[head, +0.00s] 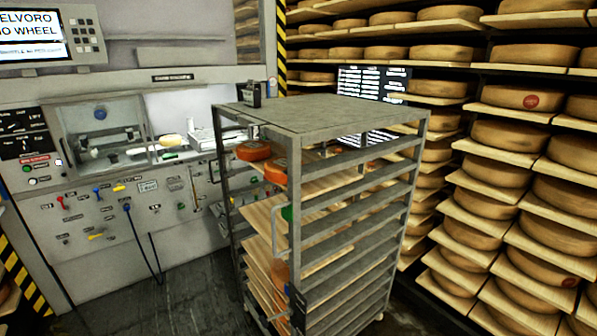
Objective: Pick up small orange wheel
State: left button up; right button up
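A small orange wheel (253,150) sits at the upper left side of the grey metal rack, near its top shelf level. A second orange wheel (276,170) is just right of and below it, partly hidden by the rack's frame. Which of the two is smaller is hard to tell. Neither of my grippers shows in the head view.
The rack (345,108) holds wooden boards and has a small dark box (250,94) on top. A control wall (130,190) with knobs stands at left. Shelves of brown cheese wheels (500,138) fill the right. Dark floor (185,285) is open left of the rack.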

aim_at(274, 168)
jog(key=u, duration=3.9)
jog(key=z, duration=4.1)
jog(key=i+j+z, duration=0.15)
jog(key=j+z, duration=0.15)
jog(key=z, duration=0.15)
jog(key=i+j+z, duration=0.15)
jog(key=j+z, duration=0.5)
jog(key=z, duration=0.2)
jog(key=i+j, duration=0.05)
